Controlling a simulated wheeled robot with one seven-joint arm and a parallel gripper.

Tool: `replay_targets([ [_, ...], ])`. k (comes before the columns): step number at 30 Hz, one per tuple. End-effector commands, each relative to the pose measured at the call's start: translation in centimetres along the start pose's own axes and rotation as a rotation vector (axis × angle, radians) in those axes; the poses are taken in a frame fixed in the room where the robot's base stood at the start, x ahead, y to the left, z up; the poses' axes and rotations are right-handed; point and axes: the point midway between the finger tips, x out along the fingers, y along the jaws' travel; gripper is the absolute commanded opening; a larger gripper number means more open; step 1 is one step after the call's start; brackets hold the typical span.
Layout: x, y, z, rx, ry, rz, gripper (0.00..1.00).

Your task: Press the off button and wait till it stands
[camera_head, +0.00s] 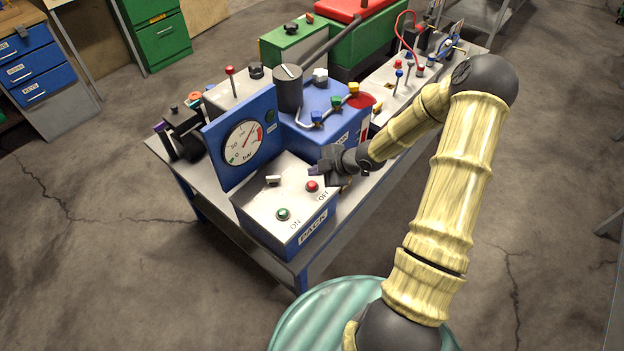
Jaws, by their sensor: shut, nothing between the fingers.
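The control box (290,238) with a PACK label stands at the near corner of the workbench. On its pale top are a red button (312,186) marked OFF, a green button (283,214) marked ON and a small light-coloured switch (273,179). A pressure gauge (243,143) marked "bar" sits on the upright blue panel behind it; its needle points to the upper right. My gripper (314,170) is shut and empty, just behind the red button in the picture. I cannot tell whether it touches the button.
A blue box (329,110) with colored knobs and a bent pipe stands close behind my gripper. The bench (213,184) holds more levers and a green machine (352,42). A teal ribbed drum top (325,318) is at the bottom. Cracked floor lies open at left.

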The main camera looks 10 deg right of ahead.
Motion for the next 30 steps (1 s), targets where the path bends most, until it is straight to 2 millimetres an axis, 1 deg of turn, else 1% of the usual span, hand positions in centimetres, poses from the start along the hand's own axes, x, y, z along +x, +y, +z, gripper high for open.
replay_targets([
  [1,-0.6,0.4,-0.4,0.000,0.000,0.000,0.00],
  [9,-2.0,1.4,-1.4,0.000,0.000,0.000,0.00],
  [26,-1.9,1.4,-1.4,0.000,0.000,-0.001,0.00],
  [30,-2.2,1.2,-1.6,0.024,-0.029,-0.018,0.00],
])
